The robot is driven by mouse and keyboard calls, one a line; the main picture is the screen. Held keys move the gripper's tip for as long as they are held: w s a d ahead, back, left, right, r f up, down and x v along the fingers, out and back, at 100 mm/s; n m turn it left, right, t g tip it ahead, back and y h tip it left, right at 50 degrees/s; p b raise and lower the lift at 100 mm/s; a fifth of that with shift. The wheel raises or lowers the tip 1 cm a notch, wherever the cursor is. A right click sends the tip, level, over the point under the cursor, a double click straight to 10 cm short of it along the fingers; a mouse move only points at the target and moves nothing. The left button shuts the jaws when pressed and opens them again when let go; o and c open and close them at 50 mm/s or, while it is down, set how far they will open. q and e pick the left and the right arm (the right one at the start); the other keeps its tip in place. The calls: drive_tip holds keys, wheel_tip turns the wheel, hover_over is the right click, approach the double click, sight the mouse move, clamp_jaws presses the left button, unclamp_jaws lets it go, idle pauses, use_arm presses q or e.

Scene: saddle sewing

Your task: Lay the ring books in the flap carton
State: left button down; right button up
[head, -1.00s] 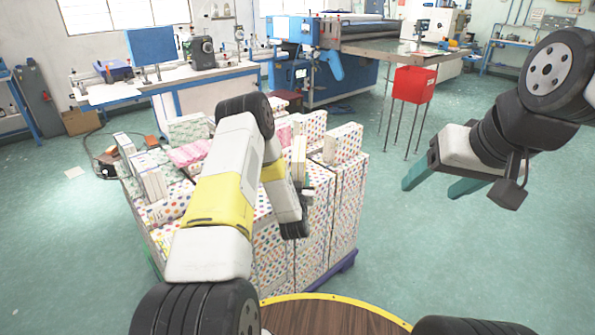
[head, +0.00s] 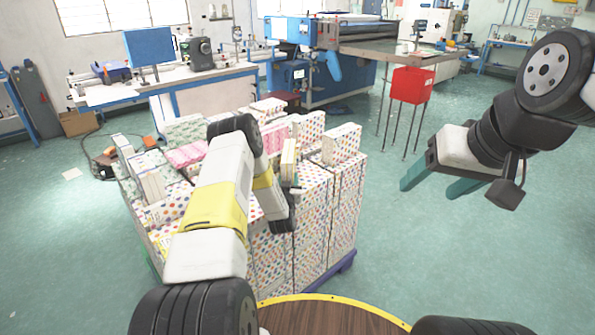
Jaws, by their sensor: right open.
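My left arm reaches over a stack of dotted boxes (head: 330,215). Its gripper (head: 292,187) is mostly hidden by my own wrist; only a small greenish bit shows. A narrow cream, upright piece that looks like a ring book (head: 289,158) stands just above it and moves with the arm, so it appears held. Several dotted, book-like pieces stand or lie on the stack, such as one upright at right (head: 341,143) and one at left (head: 151,186). I cannot make out the flap carton for certain. My right gripper (head: 434,188) is open and empty over bare floor.
The stack stands on a purple pallet (head: 348,262). A red box on thin legs (head: 412,84) stands behind, right of it. A round wooden top with yellow rim (head: 320,315) is near me. Benches and machines line the back. Floor at right is clear.

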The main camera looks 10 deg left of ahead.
use_arm(q)
drive_tip(key=c, duration=1.1)
unclamp_jaws()
drive_tip(key=shift+f, duration=0.15)
drive_tip(key=shift+o, duration=1.4)
